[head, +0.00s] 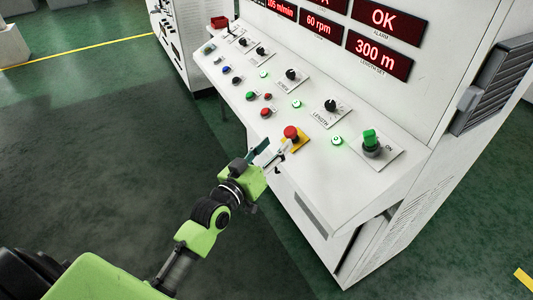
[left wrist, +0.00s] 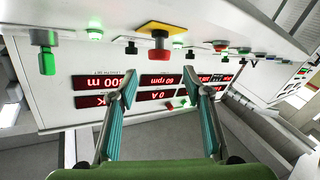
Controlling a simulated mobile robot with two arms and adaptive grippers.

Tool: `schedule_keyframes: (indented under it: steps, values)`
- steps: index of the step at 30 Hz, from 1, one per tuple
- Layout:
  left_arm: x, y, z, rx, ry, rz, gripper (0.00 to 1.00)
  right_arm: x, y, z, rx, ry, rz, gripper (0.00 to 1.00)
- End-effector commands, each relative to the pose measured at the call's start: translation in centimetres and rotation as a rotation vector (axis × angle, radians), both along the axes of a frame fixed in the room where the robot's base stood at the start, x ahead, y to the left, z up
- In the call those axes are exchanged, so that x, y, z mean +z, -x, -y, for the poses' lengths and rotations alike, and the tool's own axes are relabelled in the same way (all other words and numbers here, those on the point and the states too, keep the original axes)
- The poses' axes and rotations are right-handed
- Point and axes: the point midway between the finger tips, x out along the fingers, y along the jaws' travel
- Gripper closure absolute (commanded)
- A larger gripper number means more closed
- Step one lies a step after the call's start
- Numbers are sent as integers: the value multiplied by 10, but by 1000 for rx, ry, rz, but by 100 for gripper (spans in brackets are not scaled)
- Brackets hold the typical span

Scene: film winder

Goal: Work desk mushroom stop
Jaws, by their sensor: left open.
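The mushroom stop (head: 291,132) is a red button on a yellow plate, on the sloped white desk panel of the machine. In the left wrist view the mushroom stop (left wrist: 159,53) hangs upside down from its yellow plate (left wrist: 161,28), above and beyond the gap between my fingers. My left gripper (head: 273,153) is open and empty, near the desk's front edge and just short of the stop. Its two fingers (left wrist: 160,84) are spread apart in the left wrist view and look clear of the button. My right gripper is not in view.
A green switch (head: 370,142) and a black LENGTH knob (head: 331,105) sit right of the stop. Small red buttons (head: 266,112) and several other controls run up the panel to the left. Red displays (head: 380,55) stand behind. Open floor lies left of the desk.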

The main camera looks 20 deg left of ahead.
Motion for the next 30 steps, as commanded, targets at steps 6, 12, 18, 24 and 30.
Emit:
schedule_keyframes:
  steps: [6,12,18,24,30]
  values:
    - [0,32,-6,0,0,-1,55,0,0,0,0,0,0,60]
    - [1,40,-7,0,1,1,55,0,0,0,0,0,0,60]
    - [1,40,-7,1,1,2,55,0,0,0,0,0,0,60]
    - [1,40,-7,0,1,1,55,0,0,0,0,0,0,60]
    - [0,40,-7,0,1,1,55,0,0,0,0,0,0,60]
